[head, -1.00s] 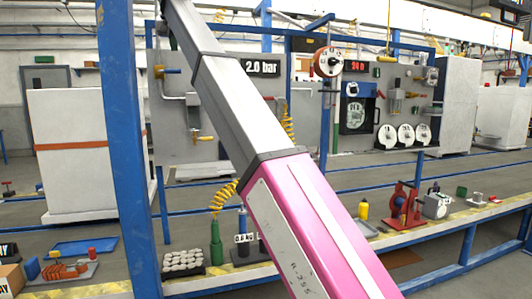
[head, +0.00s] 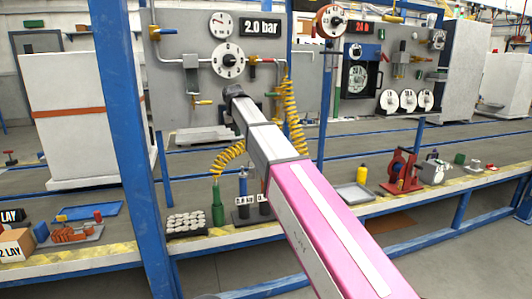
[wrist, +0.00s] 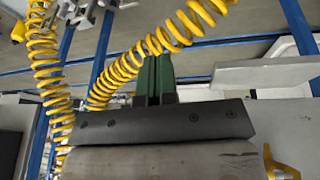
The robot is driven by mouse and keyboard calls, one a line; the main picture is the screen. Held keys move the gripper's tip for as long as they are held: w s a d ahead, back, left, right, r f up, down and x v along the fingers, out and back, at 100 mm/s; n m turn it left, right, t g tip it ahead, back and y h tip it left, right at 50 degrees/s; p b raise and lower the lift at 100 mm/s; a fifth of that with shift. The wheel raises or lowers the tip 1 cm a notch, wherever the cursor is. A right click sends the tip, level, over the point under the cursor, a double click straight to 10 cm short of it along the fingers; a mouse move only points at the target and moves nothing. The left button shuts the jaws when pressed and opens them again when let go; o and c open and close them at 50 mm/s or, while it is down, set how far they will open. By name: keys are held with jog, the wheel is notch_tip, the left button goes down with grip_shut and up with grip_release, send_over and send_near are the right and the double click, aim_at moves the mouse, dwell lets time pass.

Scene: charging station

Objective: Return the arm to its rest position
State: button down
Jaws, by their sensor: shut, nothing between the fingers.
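My arm rises from the lower right of the head view, with a pink section and a grey section beyond it. The dark end of the arm with my gripper (head: 235,92) is in front of the grey panel, below the round dial; its fingers are too small to make out there. In the wrist view, my gripper (wrist: 155,62) shows as two dark green fingers side by side above a dark screwed bar. They are shut with nothing between them. Yellow coiled hoses (wrist: 125,65) pass behind the fingers; I cannot tell how far off they are.
A blue post (head: 125,150) stands left of the arm. Yellow coiled hoses (head: 293,115) hang close to the arm's end.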

jog(key=s+d+f+m+g, duration=0.1)
jog(key=s+d+f, duration=0.6)
jog(key=f, duration=0.5)
jog(key=s+d+f+g, duration=0.1)
jog(key=s+d+f, duration=0.3)
jog(key=d+f, duration=0.6)
jog(key=s+d+f+m+g, duration=0.1)
jog(key=s+d+f, duration=0.55)
jog(key=f, duration=0.65)
jog(key=s+d+f, duration=0.7)
jog(key=s+f, duration=0.1)
jog(key=s, duration=0.3)
jog(key=shift+s+d+f+m+g, duration=0.2)
jog(key=shift+d+f+m+g, duration=0.1)
jog(key=shift+d+f+g, duration=0.1)
